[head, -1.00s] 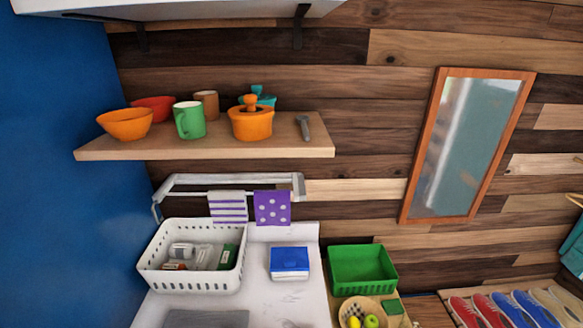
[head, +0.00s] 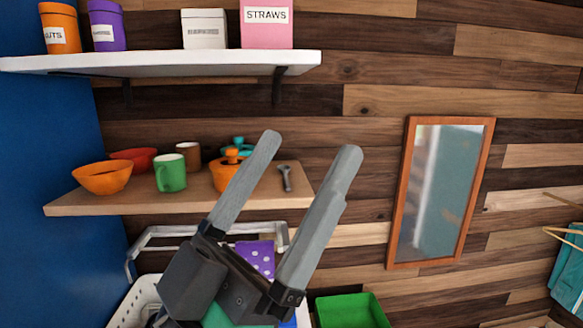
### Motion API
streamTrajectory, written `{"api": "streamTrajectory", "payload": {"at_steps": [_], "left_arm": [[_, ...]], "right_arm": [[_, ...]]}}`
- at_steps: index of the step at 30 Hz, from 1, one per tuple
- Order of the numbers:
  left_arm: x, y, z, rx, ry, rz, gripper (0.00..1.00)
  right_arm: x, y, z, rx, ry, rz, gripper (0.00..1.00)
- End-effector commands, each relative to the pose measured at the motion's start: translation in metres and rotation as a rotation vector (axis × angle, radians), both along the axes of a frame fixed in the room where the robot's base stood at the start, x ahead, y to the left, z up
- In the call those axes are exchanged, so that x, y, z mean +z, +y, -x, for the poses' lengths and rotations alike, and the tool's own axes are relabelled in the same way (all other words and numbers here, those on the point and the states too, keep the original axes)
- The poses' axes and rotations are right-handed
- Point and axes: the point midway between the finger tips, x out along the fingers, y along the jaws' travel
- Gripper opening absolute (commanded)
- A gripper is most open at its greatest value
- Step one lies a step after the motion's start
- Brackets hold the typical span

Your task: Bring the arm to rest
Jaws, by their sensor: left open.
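My left gripper (head: 306,168) is in the lower middle of the head view, in front of the shelves. Its two grey fingers point up and stand wide apart with nothing between them. It hides part of the lower wooden shelf's front, the orange pot (head: 224,176) and the towel rail. My right gripper does not show.
The lower shelf (head: 130,200) holds an orange bowl (head: 101,178), a red bowl, a green mug (head: 171,173), a brown mug and a grey wrench (head: 286,178). The upper white shelf (head: 180,62) carries canisters and a pink straws box (head: 266,25). A mirror (head: 436,190) hangs right. A green bin (head: 350,311) sits below.

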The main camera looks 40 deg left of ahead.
Motion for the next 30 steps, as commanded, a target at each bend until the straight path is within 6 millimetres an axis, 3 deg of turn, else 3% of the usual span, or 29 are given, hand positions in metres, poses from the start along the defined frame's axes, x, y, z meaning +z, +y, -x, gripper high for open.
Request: {"api": "streamTrajectory", "payload": {"at_steps": [4,7,11,15,19,22,26,30], "left_arm": [[0.003,0.001,-0.001,0.004,0.001,-0.001,0.92],[0.021,0.001,-0.001,0.005,0.001,-0.001,0.92],[0.068,0.001,-0.001,0.006,0.002,-0.002,0.92],[0.13,0.001,-0.001,0.007,0.001,-0.001,0.92],[0.166,0.001,-0.001,0.008,0.001,-0.002,0.92],[0.171,0.001,-0.001,0.008,0.002,-0.002,0.92],[0.162,0.001,-0.001,0.008,0.003,-0.002,0.92],[0.135,0.001,-0.001,0.008,0.003,-0.002,0.92]], "right_arm": [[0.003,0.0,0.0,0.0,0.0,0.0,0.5],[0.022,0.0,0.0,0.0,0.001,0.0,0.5],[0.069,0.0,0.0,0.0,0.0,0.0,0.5],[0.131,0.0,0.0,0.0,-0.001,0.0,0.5],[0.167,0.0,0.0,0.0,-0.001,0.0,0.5],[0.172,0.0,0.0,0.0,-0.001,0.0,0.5],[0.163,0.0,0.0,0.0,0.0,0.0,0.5],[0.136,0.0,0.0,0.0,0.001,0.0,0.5]]}}
